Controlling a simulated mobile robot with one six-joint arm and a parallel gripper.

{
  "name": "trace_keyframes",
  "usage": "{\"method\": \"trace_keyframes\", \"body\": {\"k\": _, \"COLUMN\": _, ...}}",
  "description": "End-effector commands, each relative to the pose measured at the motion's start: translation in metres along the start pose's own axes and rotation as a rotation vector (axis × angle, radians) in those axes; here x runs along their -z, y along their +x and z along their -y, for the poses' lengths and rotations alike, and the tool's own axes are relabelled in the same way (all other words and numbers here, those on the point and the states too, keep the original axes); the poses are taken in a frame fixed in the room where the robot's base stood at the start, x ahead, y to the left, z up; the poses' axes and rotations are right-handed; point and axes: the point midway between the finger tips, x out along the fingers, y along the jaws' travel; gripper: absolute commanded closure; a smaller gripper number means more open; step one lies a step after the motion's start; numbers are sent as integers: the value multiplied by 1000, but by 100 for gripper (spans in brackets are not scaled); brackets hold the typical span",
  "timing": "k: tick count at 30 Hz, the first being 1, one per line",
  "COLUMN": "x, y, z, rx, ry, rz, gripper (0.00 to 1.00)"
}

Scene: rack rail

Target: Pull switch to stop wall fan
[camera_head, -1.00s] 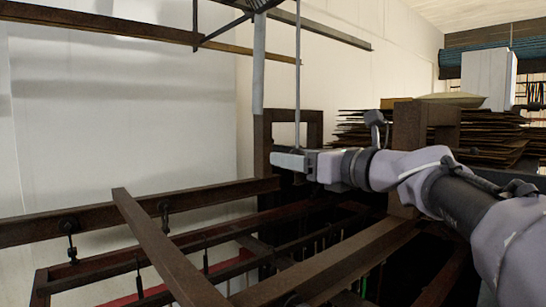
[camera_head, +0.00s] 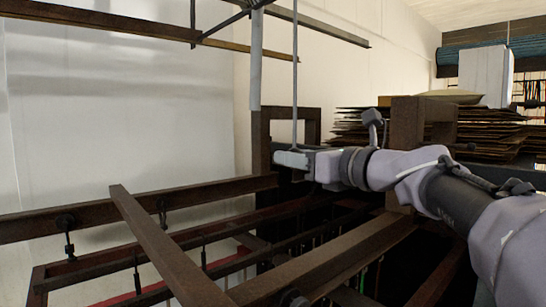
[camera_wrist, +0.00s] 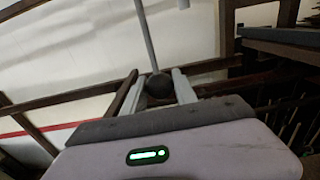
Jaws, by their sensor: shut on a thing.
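A thin grey pull rod (camera_head: 295,80) hangs from above the top edge of the head view. It also shows in the wrist view (camera_wrist: 146,35), where it ends in a dark round knob (camera_wrist: 160,86). My gripper (camera_head: 289,158) is at the rod's lower end. In the wrist view its two pale fingers (camera_wrist: 156,76) stand on either side of the knob and are shut on it. In the head view the fingers hide the knob. The wall fan cannot be made out in either view.
A dark beam frame (camera_head: 130,208) fills the space below and left of my gripper. A pale vertical post (camera_head: 256,65) stands just left of the rod. A stack of flat brown sheets (camera_head: 365,128) is to the right. Steel bars (camera_head: 120,35) cross overhead.

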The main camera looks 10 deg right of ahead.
Motion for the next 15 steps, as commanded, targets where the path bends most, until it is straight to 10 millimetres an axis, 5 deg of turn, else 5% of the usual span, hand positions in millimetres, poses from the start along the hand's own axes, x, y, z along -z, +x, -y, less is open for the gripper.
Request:
{"method": "trace_keyframes", "body": {"k": 7, "x": 12, "y": 0, "z": 0, "rx": 0, "ry": 0, "rz": -1, "gripper": 100}}
{"method": "trace_keyframes", "body": {"k": 15, "x": -2, "y": 0, "z": 0, "rx": 0, "ry": 0, "rz": -1, "gripper": 100}}
